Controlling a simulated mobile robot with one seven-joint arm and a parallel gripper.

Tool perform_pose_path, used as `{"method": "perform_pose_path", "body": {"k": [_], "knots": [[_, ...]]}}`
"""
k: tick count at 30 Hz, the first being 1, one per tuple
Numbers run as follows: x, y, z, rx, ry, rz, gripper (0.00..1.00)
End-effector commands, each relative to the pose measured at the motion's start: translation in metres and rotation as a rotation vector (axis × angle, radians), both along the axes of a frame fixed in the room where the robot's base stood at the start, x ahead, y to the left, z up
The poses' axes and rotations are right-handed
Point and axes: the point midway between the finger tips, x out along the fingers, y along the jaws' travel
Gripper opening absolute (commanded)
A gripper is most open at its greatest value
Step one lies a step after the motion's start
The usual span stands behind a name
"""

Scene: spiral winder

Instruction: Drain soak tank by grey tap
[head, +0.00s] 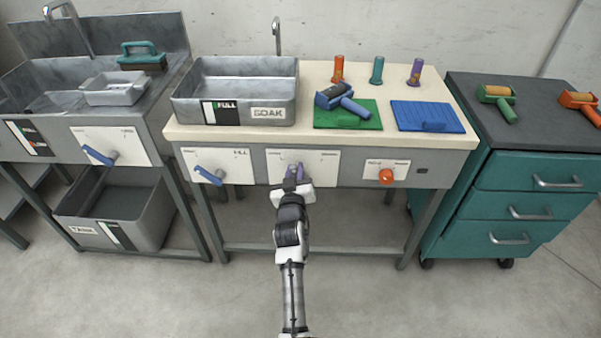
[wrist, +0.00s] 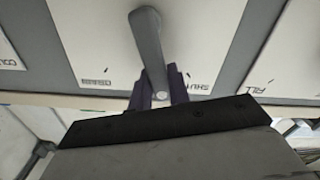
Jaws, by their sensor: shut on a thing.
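The soak tank (head: 275,86) is a grey basin on the left of the middle bench, with a SOAK label and a gauge marked FULL (head: 222,112) on its front. The grey tap (wrist: 151,45) is a lever on a white panel (head: 323,163) below the tank; my gripper mostly hides it in the head view. In the wrist view the lever hangs between printed words, one reading SHUT. My gripper (head: 294,182) is shut on the lever's free end, with its dark fingers (wrist: 159,88) on either side. The water level inside the tank is unclear.
A blue tap (head: 208,175) is left of the grey one, and an orange knob (head: 386,176) is to the right. Rollers and coloured mats lie on the bench top. A sink unit (head: 85,110) stands left, a teal drawer cabinet (head: 520,205) right. The floor in front is clear.

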Motion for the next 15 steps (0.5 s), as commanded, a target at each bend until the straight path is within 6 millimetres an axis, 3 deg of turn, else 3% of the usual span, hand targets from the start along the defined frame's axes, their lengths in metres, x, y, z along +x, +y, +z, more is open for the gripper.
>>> {"method": "perform_pose_path", "body": {"k": [15], "knots": [[0.001,0.019,-0.007,-0.367,-0.004,0.000,0.00]]}}
